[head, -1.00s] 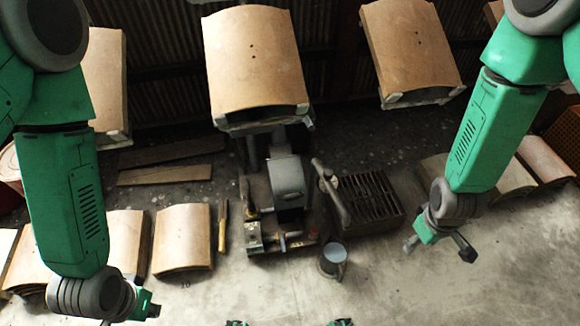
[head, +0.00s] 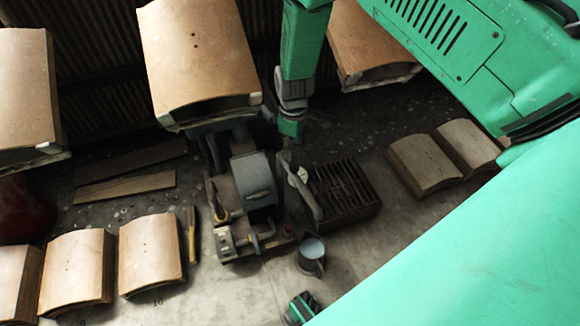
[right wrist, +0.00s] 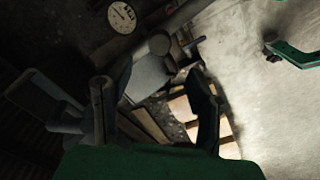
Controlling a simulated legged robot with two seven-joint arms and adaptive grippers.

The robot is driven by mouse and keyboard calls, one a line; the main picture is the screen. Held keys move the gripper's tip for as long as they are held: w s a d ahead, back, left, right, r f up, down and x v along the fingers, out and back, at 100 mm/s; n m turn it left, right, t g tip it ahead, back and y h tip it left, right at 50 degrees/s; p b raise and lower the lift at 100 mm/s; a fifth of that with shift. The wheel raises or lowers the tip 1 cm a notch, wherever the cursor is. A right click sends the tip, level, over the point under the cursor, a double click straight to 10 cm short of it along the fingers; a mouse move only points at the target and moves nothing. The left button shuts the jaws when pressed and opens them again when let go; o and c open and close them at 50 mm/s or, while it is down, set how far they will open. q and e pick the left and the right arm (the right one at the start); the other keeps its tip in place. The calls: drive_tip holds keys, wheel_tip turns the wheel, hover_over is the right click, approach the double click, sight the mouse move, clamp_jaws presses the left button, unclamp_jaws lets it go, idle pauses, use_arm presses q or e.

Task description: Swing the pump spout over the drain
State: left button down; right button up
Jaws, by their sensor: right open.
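The grey pump spout (head: 308,199) slants along the left edge of the drain (head: 362,192), a dark slatted grate. Its lower end is by the grate's front left corner; the grate's slats show uncovered. The grey pump body (head: 253,182) stands left of the spout. My right gripper (head: 289,158) reaches down from above at the spout's upper end; I cannot tell whether it touches it. In the right wrist view my right gripper (right wrist: 156,92) has its two dark fingers wide apart, with nothing clearly between them.
A grey mug-like pail (head: 311,256) stands in front of the spout. A round gauge (right wrist: 122,17) shows in the wrist view. Curved tan panels hang above, such as this hanging panel (head: 198,55). Other curved panels (head: 152,252) lie at left. Planks (head: 130,170) lie behind.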

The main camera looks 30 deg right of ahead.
sight(294, 164)
drive_tip(key=f+b, duration=0.1)
drive_tip(key=f, duration=0.2)
drive_tip(key=f+b, duration=0.1)
drive_tip(key=f, duration=0.3)
drive_tip(key=shift+d, duration=0.2)
drive_tip(key=shift+a+f, duration=0.1)
drive_tip(key=shift+f, duration=0.5)
drive_tip(key=shift+c, duration=0.5)
clamp_jaws()
